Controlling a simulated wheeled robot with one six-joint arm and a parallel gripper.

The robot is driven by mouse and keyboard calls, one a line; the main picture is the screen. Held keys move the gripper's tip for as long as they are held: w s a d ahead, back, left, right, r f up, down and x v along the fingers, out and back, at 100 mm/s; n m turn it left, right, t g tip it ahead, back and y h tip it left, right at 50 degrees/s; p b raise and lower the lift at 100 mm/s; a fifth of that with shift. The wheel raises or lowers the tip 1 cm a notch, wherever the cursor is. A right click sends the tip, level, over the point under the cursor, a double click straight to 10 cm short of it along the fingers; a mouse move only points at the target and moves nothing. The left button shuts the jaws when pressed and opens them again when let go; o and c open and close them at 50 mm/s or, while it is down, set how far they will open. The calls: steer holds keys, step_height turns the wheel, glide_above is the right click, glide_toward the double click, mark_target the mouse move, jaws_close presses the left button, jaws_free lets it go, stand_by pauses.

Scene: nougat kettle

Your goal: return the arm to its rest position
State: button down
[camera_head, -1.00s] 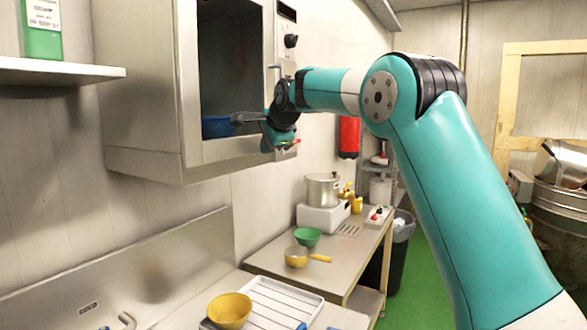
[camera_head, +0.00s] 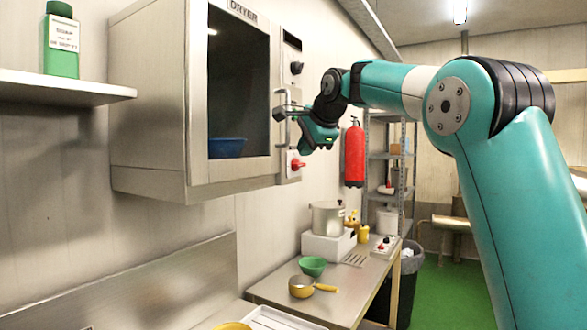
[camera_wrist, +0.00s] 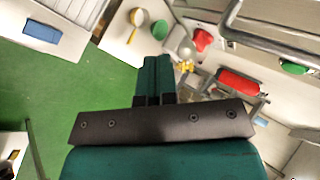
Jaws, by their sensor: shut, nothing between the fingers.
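My gripper (camera_head: 280,113) is shut and empty, raised in front of the right side of the dryer (camera_head: 150,110). Its fingers lie close to the dryer's metal handle (camera_head: 285,147) in the head view; I cannot tell whether they touch it. My arm reaches in from the right, bent at a high elbow. In the wrist view my closed fingers (camera_wrist: 157,75) have nothing between them. A blue bowl (camera_head: 227,147) sits inside the dryer behind its front.
A red fire extinguisher (camera_head: 354,155) hangs beyond my gripper. A shelf (camera_head: 60,86) holds a soap bottle (camera_head: 62,45). Green floor is open at the right.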

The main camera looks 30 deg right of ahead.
steer(key=s+a+f+n+g+y+b, duration=0.3)
steer(key=s+a+f+n+g+b, duration=0.1)
steer(key=s+a+f+n, duration=1.1)
steer(key=s+a+f+n+g, duration=0.1)
steer(key=s+a+f+n, duration=0.2)
steer(key=s+f, duration=0.3)
steer(key=s+a+f+n+g+b, duration=0.1)
steer(key=s+a+f+n+g, duration=0.1)
steer(key=s+f, duration=0.4)
steer(key=s+a+f+n+g+y+b, duration=0.1)
steer(key=s+a+f+n, duration=0.3)
steer(key=s, duration=0.7)
steer(key=shift+s+f+n+g, duration=0.2)
steer(key=shift+f+n+g, duration=0.35)
steer(key=shift+f, duration=0.4)
